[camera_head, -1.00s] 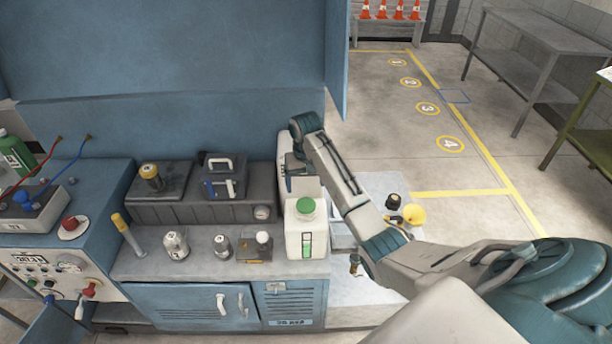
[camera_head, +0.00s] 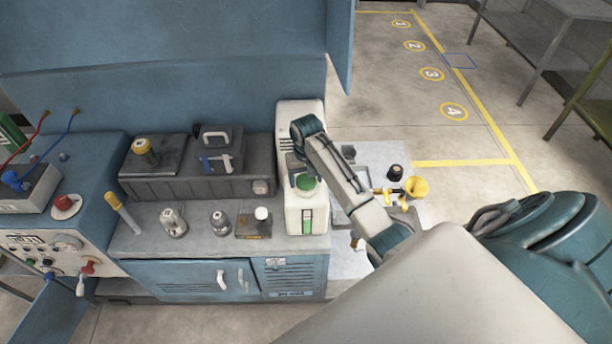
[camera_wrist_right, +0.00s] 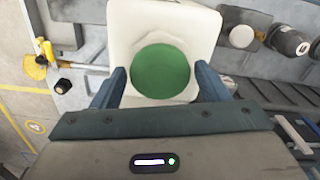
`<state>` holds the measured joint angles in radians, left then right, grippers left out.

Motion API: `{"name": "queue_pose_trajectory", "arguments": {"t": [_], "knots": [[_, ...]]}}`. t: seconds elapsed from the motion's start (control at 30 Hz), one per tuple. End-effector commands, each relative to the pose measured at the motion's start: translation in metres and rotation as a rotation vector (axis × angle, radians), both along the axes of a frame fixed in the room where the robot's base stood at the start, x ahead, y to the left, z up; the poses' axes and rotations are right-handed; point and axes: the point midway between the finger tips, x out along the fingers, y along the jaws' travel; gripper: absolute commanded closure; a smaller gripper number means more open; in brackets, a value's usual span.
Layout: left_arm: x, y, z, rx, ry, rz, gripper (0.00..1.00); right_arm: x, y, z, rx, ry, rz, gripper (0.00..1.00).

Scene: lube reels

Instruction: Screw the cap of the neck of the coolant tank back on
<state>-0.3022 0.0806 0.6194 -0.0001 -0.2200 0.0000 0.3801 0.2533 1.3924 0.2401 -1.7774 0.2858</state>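The coolant tank (camera_head: 292,215) is a white container with a green level window at the right end of the bench. Its round green cap (camera_head: 306,182) sits on top; the neck under it is hidden. In the right wrist view the cap (camera_wrist_right: 160,71) lies between the two blue fingers of my right gripper (camera_wrist_right: 160,76), with a gap on each side. The gripper is open and does not touch the cap. In the head view my right gripper (camera_head: 299,163) is just behind the cap, mostly hidden by its wrist. My left gripper is not in view.
Metal bottles (camera_head: 172,222) and a white-capped container (camera_head: 256,224) stand left of the tank. A yellow funnel (camera_head: 416,188) and a black-capped item (camera_head: 395,173) lie to the right. A blue panel rises at the back.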

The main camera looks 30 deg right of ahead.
Motion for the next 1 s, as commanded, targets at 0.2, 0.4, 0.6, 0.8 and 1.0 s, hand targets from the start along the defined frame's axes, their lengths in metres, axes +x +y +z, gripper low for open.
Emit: {"name": "queue_pose_trajectory", "arguments": {"t": [0.2, 0.4, 0.6, 0.8, 1.0], "knots": [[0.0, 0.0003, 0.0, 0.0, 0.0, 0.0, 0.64, 0.0002, -0.0001, 0.0002, 0.0, 0.0, 0.0, 0.69], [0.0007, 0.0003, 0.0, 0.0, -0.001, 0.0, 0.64, 0.0002, 0.0, 0.0, 0.0, 0.0, -0.118, 0.69], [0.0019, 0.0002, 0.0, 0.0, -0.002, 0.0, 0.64, 0.0003, 0.0001, -0.0002, 0.0, 0.0, -0.366, 0.69], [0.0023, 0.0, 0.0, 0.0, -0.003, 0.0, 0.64, 0.0003, 0.0001, -0.0003, 0.0, 0.0, -0.453, 0.69], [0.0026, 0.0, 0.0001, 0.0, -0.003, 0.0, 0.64, 0.0003, 0.0001, -0.0004, 0.0, 0.0, -0.453, 0.69]]}}
